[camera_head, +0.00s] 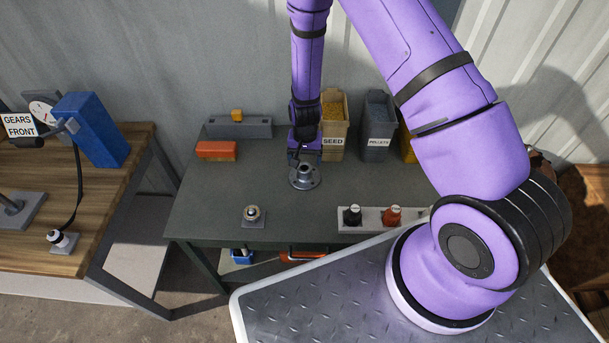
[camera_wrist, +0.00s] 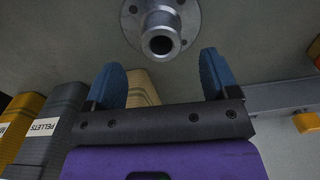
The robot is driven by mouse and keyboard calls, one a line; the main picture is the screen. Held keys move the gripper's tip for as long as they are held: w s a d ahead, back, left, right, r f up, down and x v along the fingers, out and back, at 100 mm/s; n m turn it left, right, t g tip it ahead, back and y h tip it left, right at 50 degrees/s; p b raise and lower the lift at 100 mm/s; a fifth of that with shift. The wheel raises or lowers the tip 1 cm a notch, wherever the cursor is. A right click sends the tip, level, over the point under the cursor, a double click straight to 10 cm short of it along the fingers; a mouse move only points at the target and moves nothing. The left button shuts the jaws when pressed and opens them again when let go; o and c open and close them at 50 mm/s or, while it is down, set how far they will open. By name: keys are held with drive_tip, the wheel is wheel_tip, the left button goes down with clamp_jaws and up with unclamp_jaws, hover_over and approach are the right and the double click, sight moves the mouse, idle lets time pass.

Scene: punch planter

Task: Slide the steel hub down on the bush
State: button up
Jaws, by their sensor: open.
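The steel hub (camera_head: 305,180) is a grey flanged disc with a raised hollow boss, standing on the dark green table. In the wrist view the hub (camera_wrist: 161,30) shows its bore and flange holes, just ahead of the fingertips and roughly centred between them. My gripper (camera_head: 303,154) is at the hub's far side; in the wrist view its blue fingers (camera_wrist: 162,68) are spread apart and empty, with no visible contact. A small round fitting on a square plate (camera_head: 253,223), seemingly the bush, sits near the table's front edge, left of the hub.
Bins marked SEED (camera_head: 333,140) and PELLETS (camera_head: 376,142) stand behind the hub. An orange block (camera_head: 216,151) and a grey rail (camera_head: 240,131) lie back left. A pale rack (camera_head: 348,225) with black and red-topped pieces is front right. Table between hub and fitting is clear.

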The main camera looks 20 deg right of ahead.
sight(304, 169)
drive_tip(key=shift+f, duration=3.2)
drive_tip(key=shift+w, duration=0.1)
clamp_jaws()
